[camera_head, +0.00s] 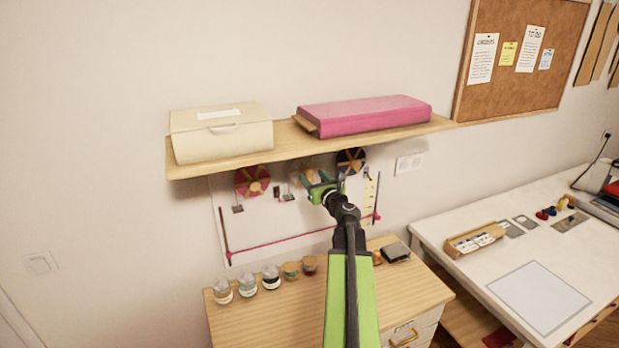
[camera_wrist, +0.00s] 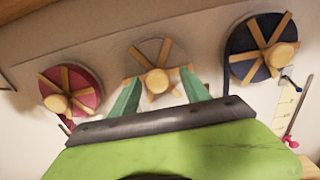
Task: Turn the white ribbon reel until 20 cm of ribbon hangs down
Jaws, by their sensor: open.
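The white ribbon reel (camera_wrist: 150,52) is the middle of three wall reels. It has wooden spokes and a round wooden knob (camera_wrist: 157,82). In the head view the white reel (camera_head: 299,168) is partly hidden by my gripper (camera_head: 320,186). In the wrist view my gripper (camera_wrist: 158,80) is open, with one green finger on each side of the knob; I cannot tell whether either touches it. The hanging white ribbon cannot be made out. A pale measuring scale (camera_wrist: 289,108) stands at the right, under the dark blue reel.
A pink-red reel (camera_wrist: 70,88) is on the left and a dark blue reel (camera_wrist: 260,48) on the right. A wooden shelf (camera_head: 285,143) overhangs the reels. Below, a wooden cabinet top (camera_head: 265,312) carries several jars. A white table (camera_head: 470,222) is at the right.

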